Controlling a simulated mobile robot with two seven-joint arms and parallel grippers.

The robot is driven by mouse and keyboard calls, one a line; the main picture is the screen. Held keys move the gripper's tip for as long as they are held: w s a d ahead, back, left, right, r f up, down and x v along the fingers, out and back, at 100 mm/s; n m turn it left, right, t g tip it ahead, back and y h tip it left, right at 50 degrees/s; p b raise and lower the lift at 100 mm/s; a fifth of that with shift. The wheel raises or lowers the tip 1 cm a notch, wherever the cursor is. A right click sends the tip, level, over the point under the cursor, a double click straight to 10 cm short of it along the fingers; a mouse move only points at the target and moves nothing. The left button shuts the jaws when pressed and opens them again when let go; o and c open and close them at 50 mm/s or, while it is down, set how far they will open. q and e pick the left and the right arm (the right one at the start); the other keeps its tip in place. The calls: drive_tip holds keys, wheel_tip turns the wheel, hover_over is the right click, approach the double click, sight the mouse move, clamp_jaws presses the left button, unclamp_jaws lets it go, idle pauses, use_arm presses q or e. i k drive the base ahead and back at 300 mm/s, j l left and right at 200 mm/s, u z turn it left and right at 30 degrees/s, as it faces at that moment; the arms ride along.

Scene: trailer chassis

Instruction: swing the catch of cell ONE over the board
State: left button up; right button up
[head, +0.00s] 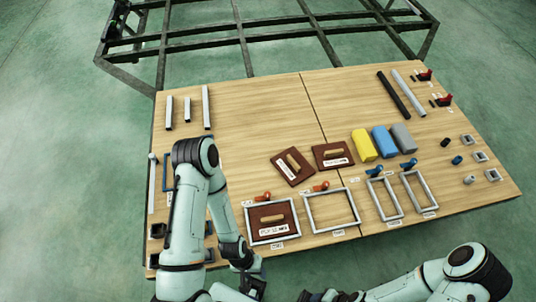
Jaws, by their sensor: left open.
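A dark red-brown board (265,219) with a light handle and a white label lies inside a pale square frame at the lower left of the table. An orange-red catch (263,197) sits at the top edge of that frame. The small tags under the frames are too small to read, so I cannot tell for sure which cell is ONE. My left gripper (253,287) is open, below this frame near the picture's bottom edge, apart from the catch. My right gripper (318,296) is partly cut off at the bottom edge; its jaws are unclear.
An empty frame (358,208) with an orange catch stands to the right, then narrower frames (399,205) with blue catches. Two loose boards (318,156), yellow, blue and grey blocks (382,140) and bars lie behind. A dark metal chassis (200,44) stands beyond the table.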

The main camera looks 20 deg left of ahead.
sight(267, 195)
drive_tip(key=j+u, duration=0.15)
drive_tip(key=u, duration=0.2)
drive_tip(key=j+u, duration=0.2)
drive_tip(key=u, duration=1.95)
drive_tip(key=k+l+u, duration=0.4)
drive_tip(key=k+l, duration=0.25)
